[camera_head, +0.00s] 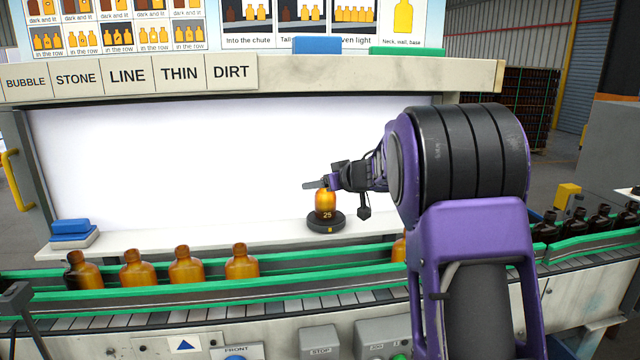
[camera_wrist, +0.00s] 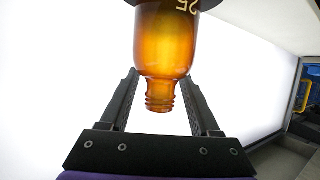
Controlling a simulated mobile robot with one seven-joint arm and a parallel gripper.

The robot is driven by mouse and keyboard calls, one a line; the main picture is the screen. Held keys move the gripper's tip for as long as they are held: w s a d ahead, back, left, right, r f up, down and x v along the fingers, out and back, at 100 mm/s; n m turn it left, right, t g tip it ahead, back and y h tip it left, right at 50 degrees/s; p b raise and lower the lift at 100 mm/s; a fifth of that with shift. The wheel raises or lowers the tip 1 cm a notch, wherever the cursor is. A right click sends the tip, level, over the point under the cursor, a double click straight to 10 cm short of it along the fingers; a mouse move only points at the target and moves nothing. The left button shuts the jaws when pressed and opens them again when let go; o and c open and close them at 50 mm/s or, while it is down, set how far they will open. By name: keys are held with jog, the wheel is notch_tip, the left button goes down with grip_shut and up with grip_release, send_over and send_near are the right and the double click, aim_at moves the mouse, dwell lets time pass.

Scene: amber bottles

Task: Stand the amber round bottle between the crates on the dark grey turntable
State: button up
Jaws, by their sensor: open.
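An amber round bottle (camera_head: 325,205) marked 25 stands upright on the small dark grey turntable (camera_head: 326,225), on the ledge before the bright panel. In the wrist view the bottle (camera_wrist: 162,45) appears neck down, with its base against the dark turntable edge (camera_wrist: 205,4). My gripper (camera_head: 314,185) is at the top of the bottle in the head view and partly covers its neck. In the wrist view its two fingers (camera_wrist: 161,78) are apart, one on each side of the bottle, with bright gaps between them and the neck.
Several amber bottles (camera_head: 186,267) stand on the conveyor with green rails (camera_head: 300,272) in front of the ledge. Dark bottles (camera_head: 600,218) stand at the right.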

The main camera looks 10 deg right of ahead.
jog(key=shift+r, duration=0.2)
jog(key=p+v, duration=0.1)
jog(key=v, duration=1.1)
